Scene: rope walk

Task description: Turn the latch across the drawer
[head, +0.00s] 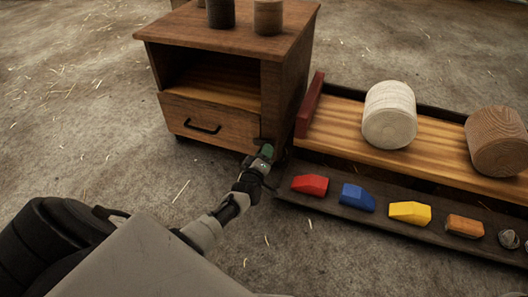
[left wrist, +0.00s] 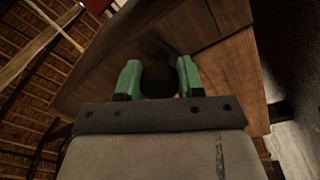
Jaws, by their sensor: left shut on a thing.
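The wooden cabinet (head: 290,85) stands at the upper left of the head view, with a closed drawer (head: 225,127) under an open shelf. The drawer has a black bar handle (head: 203,128). My left gripper (head: 265,152), with green fingers, is at the cabinet's lower right front corner, beside the drawer. In the left wrist view a dark round piece (left wrist: 159,81), apparently the latch's knob, sits between the green fingers, which are shut on it. The gripper hides most of the latch, so its angle cannot be told. My right gripper is out of view.
A wooden bench (head: 440,150) with a red end board (head: 309,104) stands right of the cabinet, bearing a pale roll (head: 389,115) and a brown roll (head: 497,141). A dark tray (head: 335,206) in front holds red, blue and yellow blocks. Floor at left is clear.

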